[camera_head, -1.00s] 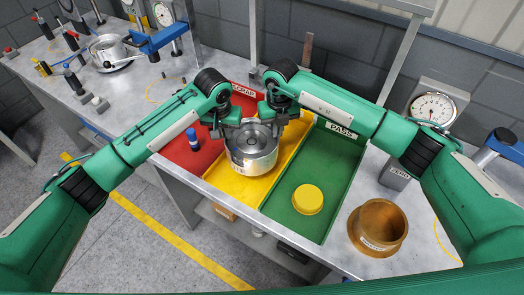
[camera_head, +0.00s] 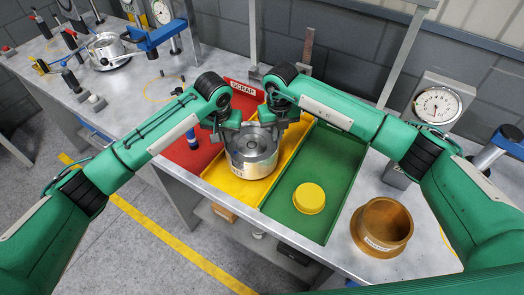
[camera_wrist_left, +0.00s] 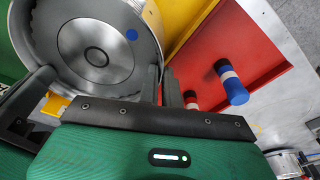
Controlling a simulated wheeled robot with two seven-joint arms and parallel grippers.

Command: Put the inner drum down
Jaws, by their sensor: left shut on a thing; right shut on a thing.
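The inner drum (camera_head: 252,158) is a silver metal cylinder, upright over the yellow middle tray (camera_head: 218,181). My left gripper (camera_head: 229,127) is shut on its left rim and my right gripper (camera_head: 278,118) is shut on its far right rim. In the left wrist view the drum (camera_wrist_left: 85,58) shows its round face with a central hub and a blue dot, beside the left gripper's fingers. I cannot tell whether its base touches the tray floor.
A red scrap tray (camera_head: 188,158) holding a blue-and-white cylinder (camera_head: 191,138) lies to the left. A green tray (camera_head: 335,170) with a yellow disc (camera_head: 309,198) lies to the right. A brown ring-shaped part (camera_head: 381,228) and a dial gauge (camera_head: 437,103) stand further right.

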